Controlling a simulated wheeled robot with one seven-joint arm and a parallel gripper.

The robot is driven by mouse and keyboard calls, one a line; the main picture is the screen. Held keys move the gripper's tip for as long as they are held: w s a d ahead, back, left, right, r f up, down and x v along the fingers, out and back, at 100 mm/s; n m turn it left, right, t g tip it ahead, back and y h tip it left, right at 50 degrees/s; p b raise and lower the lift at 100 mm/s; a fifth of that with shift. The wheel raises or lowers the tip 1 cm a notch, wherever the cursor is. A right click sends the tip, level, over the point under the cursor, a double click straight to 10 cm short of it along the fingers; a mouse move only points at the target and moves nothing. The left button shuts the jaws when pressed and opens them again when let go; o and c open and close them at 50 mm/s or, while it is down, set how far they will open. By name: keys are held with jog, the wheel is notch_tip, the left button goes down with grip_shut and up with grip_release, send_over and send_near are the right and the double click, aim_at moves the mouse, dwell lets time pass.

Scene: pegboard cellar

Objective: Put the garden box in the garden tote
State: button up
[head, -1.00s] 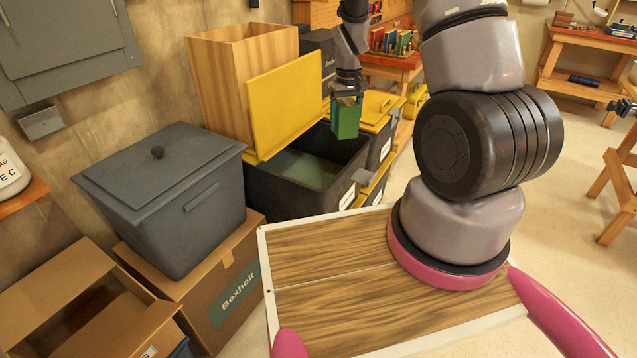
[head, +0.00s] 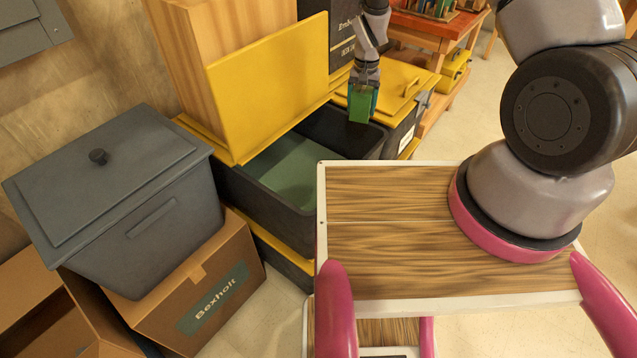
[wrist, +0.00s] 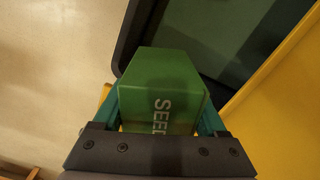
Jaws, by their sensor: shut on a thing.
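The garden box is a green box (head: 361,103) lettered "SEED", which shows large in the wrist view (wrist: 162,88). My gripper (head: 363,88) is shut on it, with a finger on each side in the wrist view (wrist: 166,115). The black tote (head: 310,195) with a raised yellow lid (head: 268,85) stands open, with a greenish inside. I cannot read a label on it now. The box is held in the air near the tote's far right end. In the wrist view the tote's dark rim (wrist: 132,40) lies just beyond the box.
A grey lidded bin (head: 130,205) stands on a Bexholt carton (head: 205,300) at left. A closed tote with a yellow lid (head: 400,85) is right of the open one. A tall wooden box (head: 190,60) stands behind the raised lid. Open floor lies at right.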

jog(key=s+a+f+m, duration=0.1)
jog(key=s+a+f, duration=0.1)
jog(key=a+f, duration=0.2)
jog(key=s+a+f+m, duration=0.1)
jog(key=a+f, duration=0.4)
jog(key=f, duration=0.5)
jog(key=s+a+f+m, duration=0.2)
jog(key=s+a+f, duration=0.1)
jog(key=f, duration=0.4)
jog(key=shift+a+f, duration=0.1)
jog(key=shift+a, duration=0.8)
jog(key=shift+f, duration=2.3)
jog(key=shift+f, duration=0.1)
jog(key=o, duration=1.4)
notch_tip(320, 180, up, 12)
jog(key=shift+r, duration=0.15)
